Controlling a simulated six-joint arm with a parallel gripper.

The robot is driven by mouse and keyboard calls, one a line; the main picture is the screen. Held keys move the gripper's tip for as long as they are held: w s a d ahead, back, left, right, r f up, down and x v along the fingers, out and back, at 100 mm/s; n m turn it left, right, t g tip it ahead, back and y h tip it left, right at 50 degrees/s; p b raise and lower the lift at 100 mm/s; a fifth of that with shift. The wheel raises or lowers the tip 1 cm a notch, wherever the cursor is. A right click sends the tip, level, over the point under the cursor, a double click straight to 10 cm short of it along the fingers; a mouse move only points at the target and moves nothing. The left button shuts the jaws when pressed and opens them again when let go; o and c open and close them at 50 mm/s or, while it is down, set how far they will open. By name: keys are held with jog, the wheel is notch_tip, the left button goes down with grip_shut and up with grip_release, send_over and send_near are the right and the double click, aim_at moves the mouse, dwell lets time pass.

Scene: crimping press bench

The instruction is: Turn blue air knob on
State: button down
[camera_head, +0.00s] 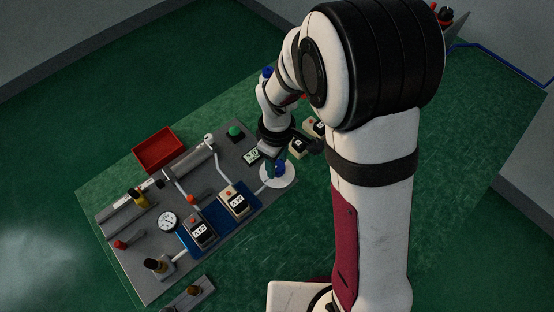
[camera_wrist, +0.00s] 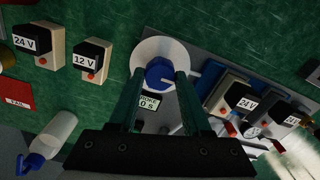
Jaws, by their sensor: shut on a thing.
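The blue air knob (camera_wrist: 159,74) sits on a round white base in the wrist view. A small timer display (camera_wrist: 148,104) reading "0 s" lies just beyond the knob, between the fingers.
Boxes labelled 24 V (camera_wrist: 38,42) and 12 V (camera_wrist: 92,60) stand beside the knob, with a white bottle (camera_wrist: 58,130) near them. In the head view a red tray (camera_head: 159,150), a gauge (camera_head: 168,221) and two labelled boxes on a blue mat (camera_head: 215,222) occupy the panel area.

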aim_at(277, 166)
dwell(0.4)
jog(key=shift+c, duration=1.8)
grip_release()
notch_tip(277, 166, up, 16)
jog(key=shift+f, duration=0.1)
jog(key=s+d+m+y, duration=0.1)
jog(key=s+d+m, duration=0.3)
jog(key=s+m, duration=0.4)
jog(key=s+d+m, duration=0.4)
jog(key=s+m, duration=0.5)
jog(key=s, duration=0.2)
jog(key=shift+d+f+m+y, duration=0.3)
jog(key=shift+d+f+y, duration=0.05)
jog(key=shift+y, duration=0.05)
